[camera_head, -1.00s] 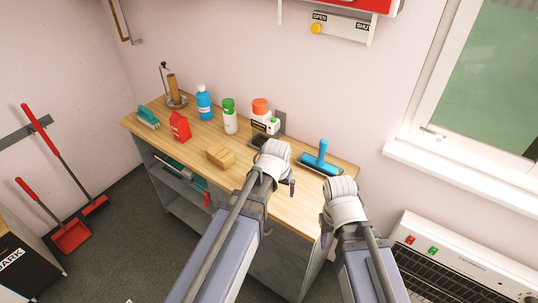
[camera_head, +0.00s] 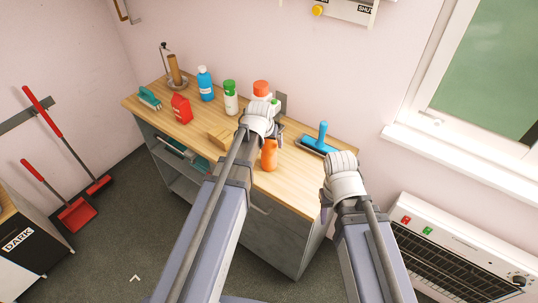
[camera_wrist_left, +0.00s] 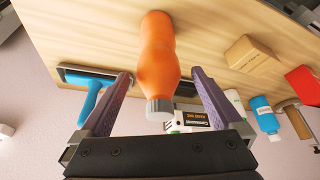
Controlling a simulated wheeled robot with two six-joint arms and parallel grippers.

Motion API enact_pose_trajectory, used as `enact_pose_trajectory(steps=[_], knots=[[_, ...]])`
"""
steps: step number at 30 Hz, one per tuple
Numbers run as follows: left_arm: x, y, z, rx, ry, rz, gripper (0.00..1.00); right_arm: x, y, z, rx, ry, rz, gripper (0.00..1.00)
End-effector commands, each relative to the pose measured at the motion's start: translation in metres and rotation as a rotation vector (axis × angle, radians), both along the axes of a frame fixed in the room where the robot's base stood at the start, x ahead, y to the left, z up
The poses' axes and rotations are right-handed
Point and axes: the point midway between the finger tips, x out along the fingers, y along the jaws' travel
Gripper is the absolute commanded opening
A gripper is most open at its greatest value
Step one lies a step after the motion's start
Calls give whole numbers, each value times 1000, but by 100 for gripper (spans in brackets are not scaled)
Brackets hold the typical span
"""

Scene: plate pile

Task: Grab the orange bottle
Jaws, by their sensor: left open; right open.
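The orange bottle (camera_head: 269,158) stands on the wooden worktop, just right of my left gripper (camera_head: 262,122) in the head view, partly hidden by my arm. In the left wrist view the orange bottle (camera_wrist_left: 158,52) shows its grey cap pointing toward the gripper. The left gripper (camera_wrist_left: 161,74) is open there, with its purple fingers on either side of the bottle's cap end and visible gaps to it. My right gripper (camera_head: 341,180) is over the worktop's right front corner, with its fingers mostly hidden and no object seen in it.
A red carton (camera_head: 181,108), wooden block (camera_head: 221,137) and blue squeegee-like tool (camera_head: 322,139) are also on the worktop (camera_head: 300,184). Its front right is fairly clear.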

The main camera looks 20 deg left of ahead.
Motion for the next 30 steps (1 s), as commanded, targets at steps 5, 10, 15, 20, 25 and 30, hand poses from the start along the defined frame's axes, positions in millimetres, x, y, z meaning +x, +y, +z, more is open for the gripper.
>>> enact_pose_trajectory(steps=[5,10,15,20,25,30], knots=[[2,-1,-5,0,0,0,100,0,0,-5,0,0,0,50],[9,-1,-24,0,0,-1,100,0,0,-24,0,0,-1,50],[18,-2,-44,0,0,0,100,0,0,-44,0,0,-2,50],[21,-1,-48,0,0,0,100,0,0,-48,0,0,-2,50],[21,-1,-46,0,0,0,100,0,0,-46,0,0,-2,50],[21,-1,-46,0,0,0,82,0,0,-46,0,0,-2,50]])
